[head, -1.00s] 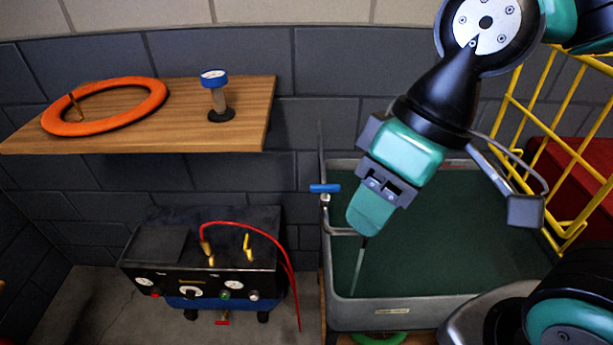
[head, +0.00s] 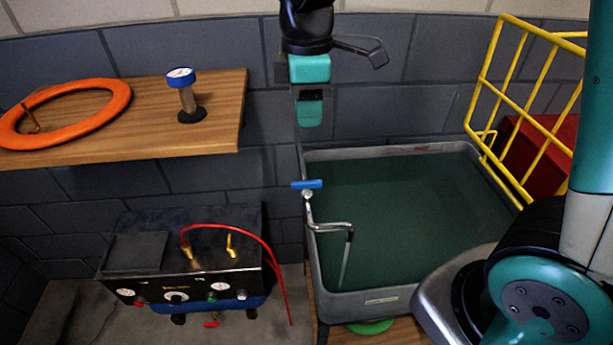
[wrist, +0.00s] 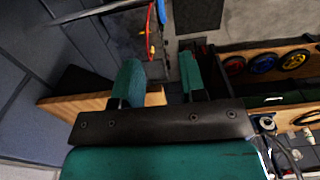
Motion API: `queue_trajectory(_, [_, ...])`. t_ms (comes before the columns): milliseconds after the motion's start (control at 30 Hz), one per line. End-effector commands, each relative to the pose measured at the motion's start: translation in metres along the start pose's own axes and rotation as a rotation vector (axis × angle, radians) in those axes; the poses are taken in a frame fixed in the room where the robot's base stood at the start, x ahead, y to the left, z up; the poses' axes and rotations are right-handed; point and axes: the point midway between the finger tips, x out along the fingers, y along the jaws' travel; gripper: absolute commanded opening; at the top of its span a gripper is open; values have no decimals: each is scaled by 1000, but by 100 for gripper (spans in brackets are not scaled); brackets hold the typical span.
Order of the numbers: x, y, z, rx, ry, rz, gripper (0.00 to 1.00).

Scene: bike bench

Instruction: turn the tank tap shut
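The tank tap has a blue bar handle (head: 307,184) on a metal stem with a bent spout (head: 335,228). It stands at the left rim of the grey tank (head: 430,150). The handle lies roughly crosswise in the head view. A thin pale stream hangs from the spout into the dark green water. My gripper (head: 310,122) is above the handle in the head view, with a visible gap. In the wrist view my two teal fingers (wrist: 160,75) are spread with nothing between them. A small blue piece lies beyond them, but I cannot tell if it is the handle.
A wooden shelf (head: 200,135) at the left holds an orange ring (head: 70,130) and a blue-topped gauge (head: 182,78). A black box (head: 150,280) with a red hose (head: 270,255) stands below. A yellow rack (head: 500,120) and red box (head: 545,160) are right of the tank.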

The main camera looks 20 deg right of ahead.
Motion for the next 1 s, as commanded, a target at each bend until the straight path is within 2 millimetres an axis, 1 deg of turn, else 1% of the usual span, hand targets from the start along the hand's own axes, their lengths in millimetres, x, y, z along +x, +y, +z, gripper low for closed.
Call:
queue_trajectory(400, [94,-2,-1,-1,-3,-6,38])
queue_trajectory(600, [133,-3,0,0,-1,-5,38])
queue_trajectory(700, [146,-2,-1,0,-1,-4,38])
queue_trajectory(800, [154,-2,-1,0,0,-2,38])
queue_trajectory(1000, [159,-2,-1,0,2,0,38])
